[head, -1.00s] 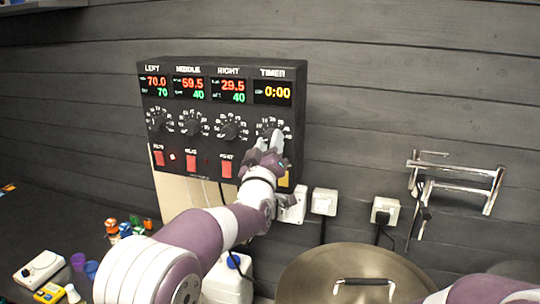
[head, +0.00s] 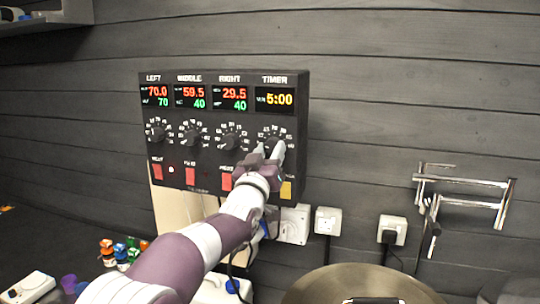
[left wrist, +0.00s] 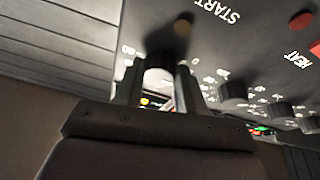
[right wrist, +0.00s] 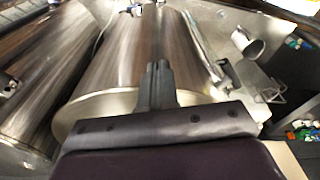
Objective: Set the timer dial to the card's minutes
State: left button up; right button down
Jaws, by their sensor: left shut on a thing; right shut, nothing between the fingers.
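The control panel (head: 220,112) hangs on the dark plank wall. My right gripper (right wrist: 160,72) is shut and empty in front of a large metal vessel (right wrist: 125,55). I cannot make out a minutes card in these frames.
Left, middle and right dials (head: 192,133) and red switches (head: 190,175) sit beside the timer. A yellow switch (head: 286,190) is below it. Wall sockets (head: 327,221), a metal rail (head: 464,180) and a steel lid (head: 365,280) are nearby.

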pick_arm(q)
jog(key=shift+r, duration=0.25)
jog(key=o, duration=1)
jog(key=shift+o, duration=0.2)
jog(key=shift+s+f, duration=0.1)
jog(key=shift+s+a+f, duration=0.1)
jog(key=shift+f, duration=0.1)
jog(key=b+v, duration=0.7)
jog(key=v, duration=0.5)
jog(key=shift+s, duration=0.2)
jog(key=shift+a+r, duration=0.1)
